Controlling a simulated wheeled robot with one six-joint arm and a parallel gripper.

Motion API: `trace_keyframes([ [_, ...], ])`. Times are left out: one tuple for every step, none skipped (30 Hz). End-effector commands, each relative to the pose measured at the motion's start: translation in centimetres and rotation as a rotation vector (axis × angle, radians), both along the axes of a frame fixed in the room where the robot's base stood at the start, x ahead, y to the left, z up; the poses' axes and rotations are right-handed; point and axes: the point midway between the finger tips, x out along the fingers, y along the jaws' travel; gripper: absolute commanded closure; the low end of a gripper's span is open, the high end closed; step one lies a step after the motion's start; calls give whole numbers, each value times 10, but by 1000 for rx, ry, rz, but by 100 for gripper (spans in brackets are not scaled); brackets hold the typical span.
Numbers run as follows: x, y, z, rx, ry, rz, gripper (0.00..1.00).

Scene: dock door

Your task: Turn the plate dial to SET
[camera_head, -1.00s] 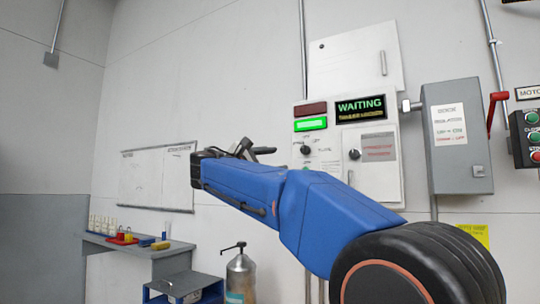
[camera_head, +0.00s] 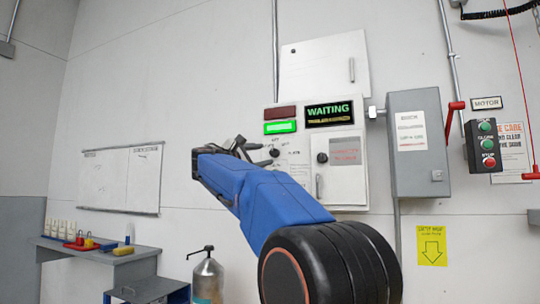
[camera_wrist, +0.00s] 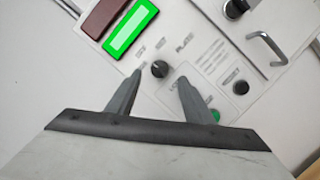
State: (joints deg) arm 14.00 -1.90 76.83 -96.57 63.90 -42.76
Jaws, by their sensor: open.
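The plate dial is a small round black knob on the light control panel, below the lit green lamp. In the wrist view the dial (camera_wrist: 160,69) sits between my two fingertips in the picture, with a PLATE label beside it. My gripper (camera_wrist: 161,77) is open, with a finger either side of the dial and no contact visible. How far the fingertips are from the panel is unclear. In the head view the dial (camera_head: 274,152) shows beside the tip of my gripper (camera_head: 258,153).
A green lamp (camera_head: 280,127) and a dark red lamp (camera_head: 280,112) sit above the dial, beside a display reading WAITING (camera_head: 330,114). Another black knob (camera_head: 322,157) and a handle are to the right. A grey box (camera_head: 418,150) stands further right.

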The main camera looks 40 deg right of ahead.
Motion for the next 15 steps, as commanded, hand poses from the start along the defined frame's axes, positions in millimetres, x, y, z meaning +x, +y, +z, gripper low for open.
trace_keyframes([
  [1, -10, 1, 1, 0, -4, 53],
  [2, -14, 3, 0, -1, -4, 53],
  [3, -20, 4, 0, -1, -4, 53],
  [3, -24, 5, 0, 0, -4, 53],
  [4, -28, 6, 0, 0, -4, 53],
  [6, -33, 7, 0, 0, -2, 53],
  [6, -36, 8, 0, 0, -2, 53],
  [7, -40, 8, 0, 1, -3, 53],
  [7, -43, 9, 1, 0, -3, 53],
  [8, -45, 10, 0, 1, -2, 53],
  [8, -47, 10, 0, 0, -1, 53],
  [8, -49, 11, 0, 0, -1, 53],
  [9, -50, 12, 0, 0, -1, 53],
  [9, -51, 12, 0, 0, -1, 53],
  [9, -52, 12, 0, 0, -1, 53],
])
